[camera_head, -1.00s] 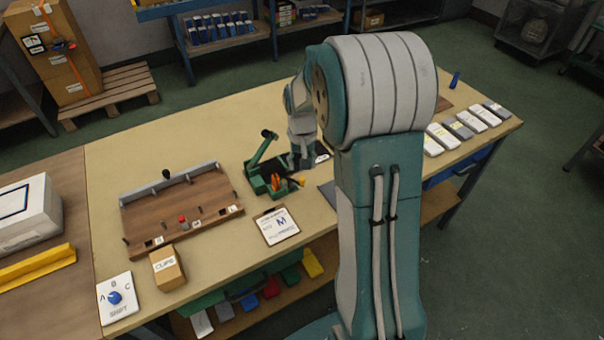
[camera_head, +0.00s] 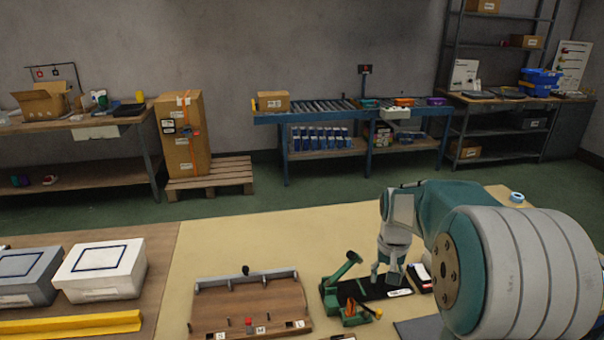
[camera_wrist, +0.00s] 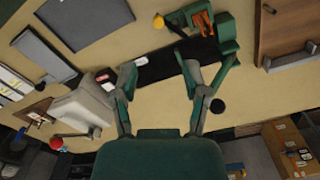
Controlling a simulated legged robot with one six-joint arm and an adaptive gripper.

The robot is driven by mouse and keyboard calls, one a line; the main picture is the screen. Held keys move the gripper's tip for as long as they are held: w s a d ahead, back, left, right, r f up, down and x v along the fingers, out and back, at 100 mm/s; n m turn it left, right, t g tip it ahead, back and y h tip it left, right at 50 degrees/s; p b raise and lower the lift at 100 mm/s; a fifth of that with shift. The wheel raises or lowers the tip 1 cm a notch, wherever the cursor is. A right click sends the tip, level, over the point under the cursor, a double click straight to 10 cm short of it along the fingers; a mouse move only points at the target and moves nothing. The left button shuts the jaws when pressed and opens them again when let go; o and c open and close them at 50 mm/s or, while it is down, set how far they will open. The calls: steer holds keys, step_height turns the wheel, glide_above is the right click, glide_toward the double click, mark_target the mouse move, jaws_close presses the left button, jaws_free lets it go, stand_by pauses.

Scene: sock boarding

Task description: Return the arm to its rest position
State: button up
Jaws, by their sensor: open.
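My gripper (camera_head: 388,272) is at the end of my grey and teal arm, pointing down beside a green lever device (camera_head: 345,293). It looks to be over or just behind the black strip (camera_head: 370,290) there; its exact height is unclear. In the wrist view its two fingers (camera_wrist: 160,74) are spread apart with nothing between them. The black strip (camera_wrist: 165,62) and the green device (camera_wrist: 230,35), with orange parts inside, lie past the fingertips. My large shoulder joint hides the table's right part in the head view.
A brown wooden fixture (camera_head: 250,306) stands left of the green device. White and grey boxes (camera_head: 100,268) and a yellow bar (camera_head: 70,324) lie on the left table. A roller conveyor bench (camera_head: 335,115), a strapped carton (camera_head: 184,135) and shelves stand behind. The tabletop (camera_head: 260,235) behind the fixture is clear.

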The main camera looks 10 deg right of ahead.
steer(key=s+a+r+n+t, duration=0.2)
steer(key=s+a+r+t, duration=0.1)
steer(key=s+a+r, duration=0.55)
steer(key=s+a+r+n+t, duration=0.1)
steer(key=s+a, duration=0.1)
steer(key=s, duration=0.4)
steer(key=s+a+r+n+t, duration=0.1)
steer(key=s, duration=0.6)
steer(key=shift+s+a+r+t, duration=0.25)
steer(key=shift+a+r+t, duration=0.05)
steer(key=shift+a+r, duration=0.1)
